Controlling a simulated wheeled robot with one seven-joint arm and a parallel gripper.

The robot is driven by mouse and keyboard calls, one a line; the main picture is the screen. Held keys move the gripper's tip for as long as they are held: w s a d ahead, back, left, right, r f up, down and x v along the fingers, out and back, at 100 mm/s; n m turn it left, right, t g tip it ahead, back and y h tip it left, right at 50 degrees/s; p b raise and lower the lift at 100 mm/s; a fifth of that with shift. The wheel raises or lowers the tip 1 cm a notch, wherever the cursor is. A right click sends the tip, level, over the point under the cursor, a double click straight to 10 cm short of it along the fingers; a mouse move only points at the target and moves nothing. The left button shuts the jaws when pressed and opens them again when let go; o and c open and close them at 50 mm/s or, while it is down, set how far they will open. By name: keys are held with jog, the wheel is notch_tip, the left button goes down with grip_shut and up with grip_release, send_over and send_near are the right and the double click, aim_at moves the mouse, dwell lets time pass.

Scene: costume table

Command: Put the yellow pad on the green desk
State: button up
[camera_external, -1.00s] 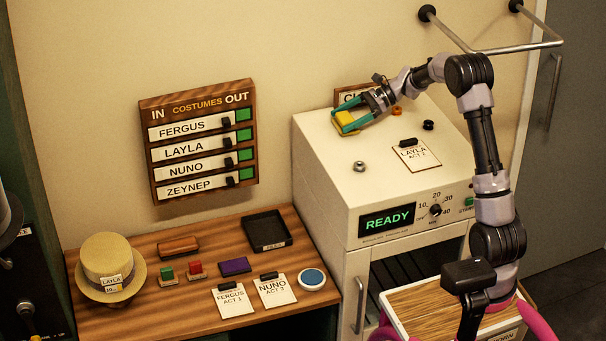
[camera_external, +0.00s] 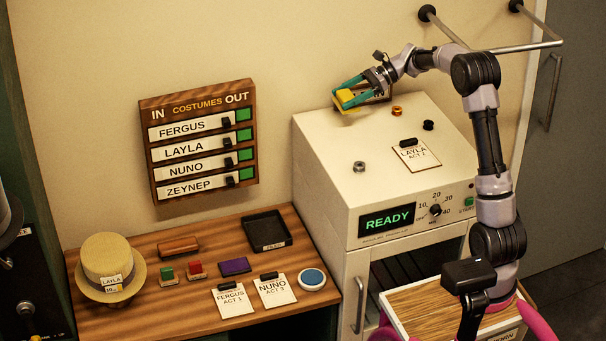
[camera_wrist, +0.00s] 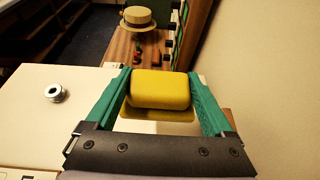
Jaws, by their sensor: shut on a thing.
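The yellow pad (camera_external: 345,97) is held between the green fingers of my gripper (camera_external: 347,98), above the back left part of the white cabinet's top. In the wrist view the yellow pad (camera_wrist: 160,88) sits between both fingers (camera_wrist: 160,92), with a paler yellow patch just below it. No desk with a green top shows. The only desk-like surface is a brown wooden table (camera_external: 180,316), low and to the left of the cabinet. It also shows at the top of the wrist view.
The white cabinet (camera_external: 322,160) carries a metal ring, small knobs, a LAYLA card (camera_external: 416,157) and a sign behind my gripper. The table holds a straw hat (camera_external: 108,262), a black tray (camera_external: 267,230), stamps, cards and a blue round pad (camera_external: 312,278). A costume board (camera_external: 200,142) hangs above.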

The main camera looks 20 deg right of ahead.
jog(key=shift+d+r, duration=0.1)
jog(key=shift+r, duration=0.55)
jog(key=shift+d+r+t, duration=0.25)
jog(key=shift+t, duration=0.05)
jog(key=s+d+f+m+t+h, duration=0.15)
jog(key=d+m+t+h, duration=0.6)
jog(key=d, duration=1.35)
jog(key=s+d+m+t+h, duration=0.4)
jog(key=d+m, duration=0.6)
jog(key=d, duration=1.1)
jog(key=s+d+f+m+g+h, duration=0.2)
jog(key=s+d+m+h, duration=0.75)
jog(key=s+d, duration=1.4)
jog(key=w+a+r+n+t+y, duration=0.1)
jog(key=w+a+n+t+y, duration=0.4)
jog(key=w+a, duration=0.8)
jog(key=r+n+g+y, duration=0.2)
jog(key=n+g+y, duration=0.4)
jog(key=n+y, duration=0.65)
send_over(384, 135)
jog(key=shift+n+h, duration=0.25)
jog(key=shift+n, duration=0.1)
notch_tip(384, 135, down, 5)
jog(key=shift+r, duration=0.2)
jog(key=shift+f, duration=2.15)
